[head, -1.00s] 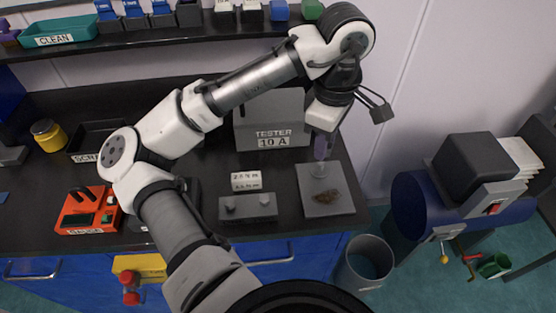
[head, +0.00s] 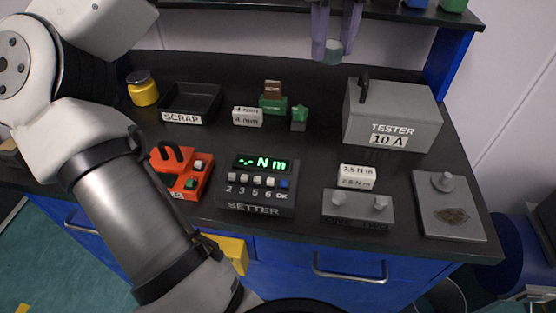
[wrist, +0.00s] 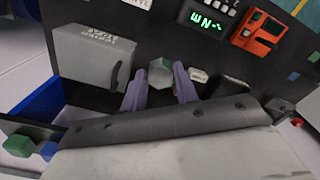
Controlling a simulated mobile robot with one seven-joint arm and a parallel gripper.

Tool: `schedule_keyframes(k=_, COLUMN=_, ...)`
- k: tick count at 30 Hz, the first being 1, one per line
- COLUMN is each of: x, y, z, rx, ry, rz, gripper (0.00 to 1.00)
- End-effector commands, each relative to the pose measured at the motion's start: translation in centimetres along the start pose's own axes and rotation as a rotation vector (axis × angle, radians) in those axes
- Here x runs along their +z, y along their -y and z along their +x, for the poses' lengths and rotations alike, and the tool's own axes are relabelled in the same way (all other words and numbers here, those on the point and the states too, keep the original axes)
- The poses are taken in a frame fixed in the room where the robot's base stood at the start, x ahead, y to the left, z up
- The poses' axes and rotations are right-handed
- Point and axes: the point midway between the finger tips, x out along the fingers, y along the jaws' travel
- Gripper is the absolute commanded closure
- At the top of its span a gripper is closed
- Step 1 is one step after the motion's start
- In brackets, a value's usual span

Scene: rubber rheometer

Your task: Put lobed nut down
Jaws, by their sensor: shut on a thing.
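My gripper (head: 334,40) is at the top of the head view, its purple fingers pointing down. It is shut on a small pale grey piece, which I take to be the lobed nut (head: 333,52); its lobes are not clear. The nut is held in the air in front of the shelf, well clear of the bench top. In the wrist view the nut (wrist: 160,75) looks roughly six-sided and sits between the fingertips (wrist: 160,88).
A grey TESTER box (head: 390,118) stands right of the gripper. Bench left of the tester is partly clear.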

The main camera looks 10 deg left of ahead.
Motion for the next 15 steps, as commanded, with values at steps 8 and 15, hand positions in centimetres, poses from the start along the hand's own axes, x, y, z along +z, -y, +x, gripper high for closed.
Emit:
schedule_keyframes(k=8, x=0.5, y=-0.2, z=2.0, rx=0.007, ry=0.004, rz=0.048, gripper=0.93)
schedule_keyframes(k=15, x=0.5, y=-0.2, z=7.8, rx=0.007, ry=0.004, rz=0.046, gripper=0.93)
